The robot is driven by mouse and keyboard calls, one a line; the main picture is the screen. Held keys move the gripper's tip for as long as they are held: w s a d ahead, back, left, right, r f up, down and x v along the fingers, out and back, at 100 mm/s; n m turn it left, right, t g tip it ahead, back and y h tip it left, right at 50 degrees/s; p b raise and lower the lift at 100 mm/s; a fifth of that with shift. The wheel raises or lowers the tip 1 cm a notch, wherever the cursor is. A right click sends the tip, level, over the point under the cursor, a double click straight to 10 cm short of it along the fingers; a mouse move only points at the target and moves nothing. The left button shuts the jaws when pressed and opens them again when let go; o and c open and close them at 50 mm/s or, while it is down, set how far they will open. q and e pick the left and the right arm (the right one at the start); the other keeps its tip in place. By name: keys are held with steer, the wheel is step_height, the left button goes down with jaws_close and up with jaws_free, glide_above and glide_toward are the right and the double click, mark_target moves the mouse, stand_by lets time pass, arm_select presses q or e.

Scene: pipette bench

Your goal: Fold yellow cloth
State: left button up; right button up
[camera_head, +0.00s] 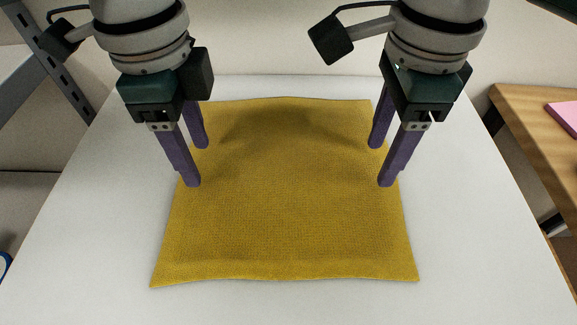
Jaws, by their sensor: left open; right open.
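The yellow cloth (290,215) lies spread out on the white table, roughly square, with its near corners at the lower left and lower right. A soft raised fold or shadow runs across its far part. My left gripper (197,167) is open with purple fingers over the cloth's left edge. My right gripper (380,167) is open with purple fingers over the cloth's right edge. Both point down, and no cloth shows clearly between their fingers. I cannot tell whether the fingertips touch the cloth.
The white table (90,240) is bare around the cloth on the left, right and near sides. A wooden table (530,140) with a pink item (566,116) stands at the right. A grey metal shelf frame (60,60) stands at the left.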

arm_select(q)
steer(key=shift+f, duration=0.65)
arm_select(e)
steer(key=shift+f, duration=0.65)
arm_select(q)
steer(key=shift+f, duration=0.1)
arm_select(e)
steer(key=shift+f, duration=0.1)
arm_select(q)
steer(key=shift+f, duration=0.15)
arm_select(e)
steer(key=shift+f, duration=0.1)
arm_select(q)
steer(key=shift+c, duration=0.4)
arm_select(e)
steer(key=shift+c, duration=0.4)
arm_select(q)
jaws_close()
arm_select(e)
jaws_close()
